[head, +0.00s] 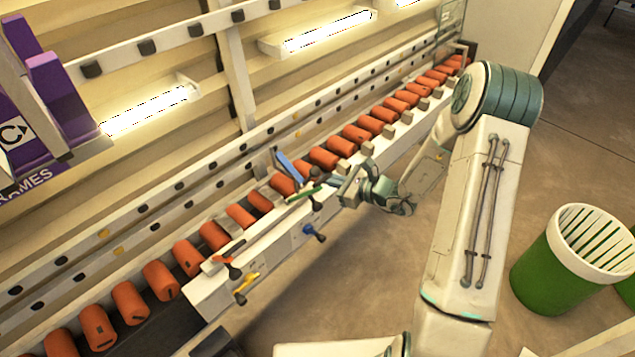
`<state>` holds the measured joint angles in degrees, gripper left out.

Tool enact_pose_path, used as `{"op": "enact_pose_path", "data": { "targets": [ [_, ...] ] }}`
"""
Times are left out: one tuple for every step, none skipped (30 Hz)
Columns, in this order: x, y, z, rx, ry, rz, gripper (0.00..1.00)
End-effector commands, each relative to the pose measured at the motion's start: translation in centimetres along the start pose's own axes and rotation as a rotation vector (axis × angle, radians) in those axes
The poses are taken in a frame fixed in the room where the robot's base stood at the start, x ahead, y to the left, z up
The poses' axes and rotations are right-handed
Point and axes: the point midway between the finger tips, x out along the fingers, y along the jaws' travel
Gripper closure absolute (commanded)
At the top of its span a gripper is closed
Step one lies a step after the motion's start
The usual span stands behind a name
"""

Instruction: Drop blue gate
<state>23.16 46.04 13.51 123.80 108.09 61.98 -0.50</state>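A blue bar (288,164), which looks like the blue gate, stands tilted up over the row of orange rollers near the middle of the head view. A blue knob-like lever (314,233) sticks out from the front of the white rail below it. My gripper (350,188) is just right of the blue bar, at the rail's edge and above and right of the blue lever. It appears apart from both. Its fingers are small and partly hidden against the rail, so I cannot tell whether they are open or shut.
A green bar (303,194), a red lever (222,259) and a yellow lever (247,283) sit along the white rail (212,290). Orange rollers (130,303) run diagonally behind it. A green bin (553,272) stands at right. The brown floor before the rail is mostly clear.

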Motion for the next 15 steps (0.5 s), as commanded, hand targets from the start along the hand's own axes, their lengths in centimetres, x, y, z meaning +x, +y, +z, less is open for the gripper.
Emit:
{"op": "enact_pose_path", "data": {
  "targets": [
    [-0.3,-0.5,0.3,0.004,-0.002,-0.01,1.0],
    [-0.3,-0.7,0.4,0.005,-0.002,-0.014,1.0],
    [-0.2,-0.9,0.5,0.006,-0.003,-0.017,1.0],
    [-0.2,-1.0,0.7,0.006,-0.003,-0.019,1.0],
    [-0.1,-1.1,0.8,0.006,-0.003,-0.019,1.0],
    [0.1,-1.1,1.0,0.005,-0.003,-0.019,1.0],
    [0.2,-1.2,1.1,0.005,-0.003,-0.019,1.0],
    [0.3,-1.2,1.2,0.005,-0.003,-0.018,1.0],
    [0.5,-1.2,1.4,0.005,-0.003,-0.017,1.0],
    [0.6,-1.2,1.5,0.005,-0.003,-0.016,1.0],
    [0.7,-1.2,1.6,0.005,-0.003,-0.016,1.0],
    [0.8,-1.2,1.7,0.006,-0.004,-0.015,1.0],
    [0.9,-1.2,1.8,0.006,-0.004,-0.014,1.0],
    [0.9,-1.2,1.9,0.006,-0.004,-0.014,1.0],
    [1.0,-1.2,1.9,0.005,-0.004,-0.013,1.0]
  ]
}}
